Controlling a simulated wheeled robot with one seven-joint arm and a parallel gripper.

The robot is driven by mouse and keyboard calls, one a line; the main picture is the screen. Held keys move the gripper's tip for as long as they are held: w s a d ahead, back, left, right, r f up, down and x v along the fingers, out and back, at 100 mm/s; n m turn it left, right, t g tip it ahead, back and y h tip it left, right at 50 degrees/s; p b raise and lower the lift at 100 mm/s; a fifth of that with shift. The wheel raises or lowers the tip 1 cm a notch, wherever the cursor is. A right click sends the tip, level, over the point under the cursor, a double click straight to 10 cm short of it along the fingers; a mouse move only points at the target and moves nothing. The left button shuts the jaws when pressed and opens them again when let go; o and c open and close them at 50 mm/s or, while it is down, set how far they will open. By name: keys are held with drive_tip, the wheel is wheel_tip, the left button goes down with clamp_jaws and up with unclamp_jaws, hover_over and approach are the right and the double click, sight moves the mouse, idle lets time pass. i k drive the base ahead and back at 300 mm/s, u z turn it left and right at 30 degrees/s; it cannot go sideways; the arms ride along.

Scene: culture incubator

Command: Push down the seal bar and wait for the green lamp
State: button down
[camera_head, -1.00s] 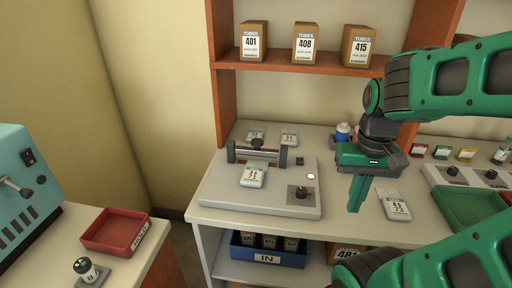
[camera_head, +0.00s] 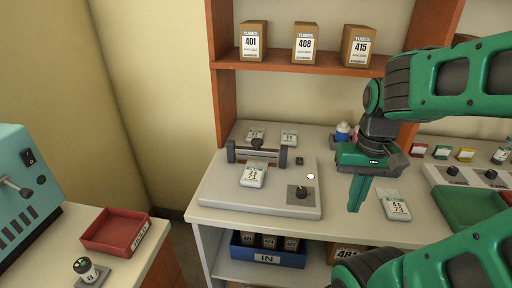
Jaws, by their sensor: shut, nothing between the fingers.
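The sealer (camera_head: 228,195) is a pale flat unit on the bench. Its dark seal bar (camera_head: 268,153) spans the back of the unit between two posts, with a round knob in the middle. A labelled pouch (camera_head: 253,175) lies on the sealer in front of the bar. A round lamp (camera_head: 310,176) on the right side of the unit looks white, not green.
Another pouch (camera_head: 396,205) lies on the bench right of my gripper. Two pouches lie behind the bar. A green tray (camera_head: 474,207) and a dial panel stand further right. A shelf (camera_head: 300,62) with tube boxes is above. A red tray (camera_head: 117,232) is at left.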

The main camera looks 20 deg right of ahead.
sight(257, 143)
drive_tip(key=k, duration=1)
drive_tip(key=u, duration=1.05)
drive_tip(key=i, duration=1.05)
drive_tip(key=z, duration=0.55)
